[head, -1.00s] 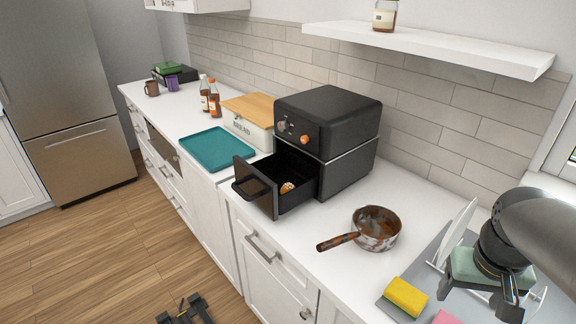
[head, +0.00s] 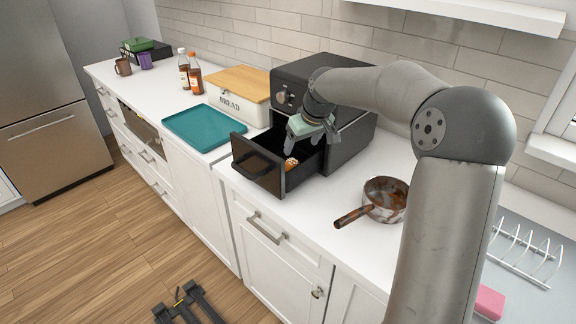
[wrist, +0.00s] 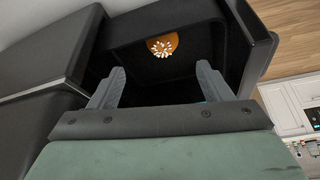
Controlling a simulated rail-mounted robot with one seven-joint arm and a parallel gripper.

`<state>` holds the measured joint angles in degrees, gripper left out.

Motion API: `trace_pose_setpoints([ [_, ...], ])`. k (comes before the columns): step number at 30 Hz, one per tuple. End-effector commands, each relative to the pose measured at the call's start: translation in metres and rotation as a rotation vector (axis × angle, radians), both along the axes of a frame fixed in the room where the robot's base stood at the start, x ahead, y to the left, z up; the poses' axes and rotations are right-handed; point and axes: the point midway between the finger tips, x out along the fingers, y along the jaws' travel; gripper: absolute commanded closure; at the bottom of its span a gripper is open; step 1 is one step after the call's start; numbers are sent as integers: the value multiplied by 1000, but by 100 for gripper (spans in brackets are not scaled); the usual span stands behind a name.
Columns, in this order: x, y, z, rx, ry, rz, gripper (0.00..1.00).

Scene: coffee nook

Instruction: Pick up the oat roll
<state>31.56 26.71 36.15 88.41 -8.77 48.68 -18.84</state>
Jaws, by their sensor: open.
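The oat roll (head: 291,164) is a small orange-brown roll with pale flakes on top. It lies in the open black drawer (head: 259,167) of the air fryer. In the wrist view the oat roll (wrist: 162,45) sits on the dark drawer floor, ahead of my fingers and between their lines. My gripper (head: 303,150) is over the drawer in the head view, pointing down. In the wrist view my gripper (wrist: 160,80) has its two grey fingers spread wide with nothing between them. The roll is apart from both fingers.
The black air fryer body (head: 354,150) stands right behind the drawer, and the drawer's walls surround the roll. A teal tray (head: 205,127) and a bread box (head: 232,106) are to the left. A rusty pan (head: 384,200) stands to the right on the white counter.

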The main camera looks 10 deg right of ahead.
Motion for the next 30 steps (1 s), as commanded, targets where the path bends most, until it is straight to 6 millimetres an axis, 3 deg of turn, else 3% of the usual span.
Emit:
trace_pose_setpoints([
  [6,14,7,-36,1,2,2,28],
  [14,20,9,-53,-1,3,1,28],
  [21,31,16,-86,0,2,-1,28],
  [30,34,17,-95,-1,0,0,28],
])
